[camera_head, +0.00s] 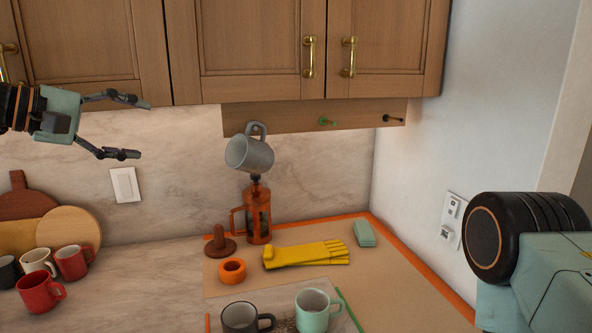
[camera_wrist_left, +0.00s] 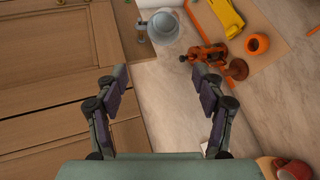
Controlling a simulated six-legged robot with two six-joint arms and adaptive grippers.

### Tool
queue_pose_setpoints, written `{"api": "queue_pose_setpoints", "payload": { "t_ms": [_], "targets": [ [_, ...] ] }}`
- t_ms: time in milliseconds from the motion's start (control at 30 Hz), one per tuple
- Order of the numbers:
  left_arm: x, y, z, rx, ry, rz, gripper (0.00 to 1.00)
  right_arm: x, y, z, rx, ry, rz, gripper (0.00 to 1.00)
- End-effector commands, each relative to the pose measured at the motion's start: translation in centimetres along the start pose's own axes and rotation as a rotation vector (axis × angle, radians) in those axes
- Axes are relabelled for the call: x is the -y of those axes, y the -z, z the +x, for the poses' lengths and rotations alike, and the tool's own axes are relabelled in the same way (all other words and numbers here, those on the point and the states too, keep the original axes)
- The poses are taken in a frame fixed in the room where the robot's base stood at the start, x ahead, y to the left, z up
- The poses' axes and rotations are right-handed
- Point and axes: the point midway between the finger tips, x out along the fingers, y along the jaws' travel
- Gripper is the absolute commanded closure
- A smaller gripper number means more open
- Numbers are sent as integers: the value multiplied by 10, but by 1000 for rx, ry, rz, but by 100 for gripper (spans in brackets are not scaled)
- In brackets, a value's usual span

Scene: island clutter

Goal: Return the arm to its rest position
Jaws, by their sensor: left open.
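My left gripper (camera_head: 134,126) comes in from the left in the head view, in front of the backsplash and near the upper cabinets. Its two fingers are spread apart with nothing between them. In the left wrist view the left gripper (camera_wrist_left: 164,85) is also open and empty. The grey mug (camera_head: 250,154) hangs tilted at the wooden rail (camera_head: 290,115), well to the right of the left gripper; it also shows in the left wrist view (camera_wrist_left: 163,26). My right arm shows at the right edge of the head view, but its gripper is out of view.
Upper cabinets (camera_head: 250,50) with brass handles run across the top. An orange French press (camera_head: 258,215) stands below the grey mug. Round boards (camera_head: 72,227) lean at the left.

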Motion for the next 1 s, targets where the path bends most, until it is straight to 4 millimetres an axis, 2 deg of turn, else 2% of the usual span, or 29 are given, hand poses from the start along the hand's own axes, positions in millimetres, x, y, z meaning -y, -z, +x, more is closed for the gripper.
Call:
{"api": "queue_pose_setpoints", "payload": {
  "t_ms": [67, 267, 467, 567, 667, 767, 800, 867, 1000],
  "targets": [
    [0, 0, 0, 0, 0, 0, 31, 0, 0, 0, 0, 0, 0, 60],
    [50, -3, 29, -20, 123, -5, 31, 0, 0, 0, 0, 0, 0, 60],
    [110, -10, 54, -40, 265, 3, 31, 0, 0, 0, 0, 0, 0, 60],
    [152, -17, 66, -48, 360, 14, 31, 0, 0, 0, 0, 0, 0, 60],
    [206, -29, 77, -51, 480, 37, 31, 0, 0, 0, 0, 0, 0, 60],
    [269, -47, 83, -48, 618, 77, 31, 0, 0, 0, 0, 0, 0, 60],
    [294, -55, 83, -44, 671, 97, 31, 0, 0, 0, 0, 0, 0, 60],
    [332, -69, 82, -32, 750, 132, 31, 0, 0, 0, 0, 0, 0, 60],
    [414, -109, 69, 19, 920, 234, 31, 0, 0, 0, 0, 0, 0, 60]
  ]
}}
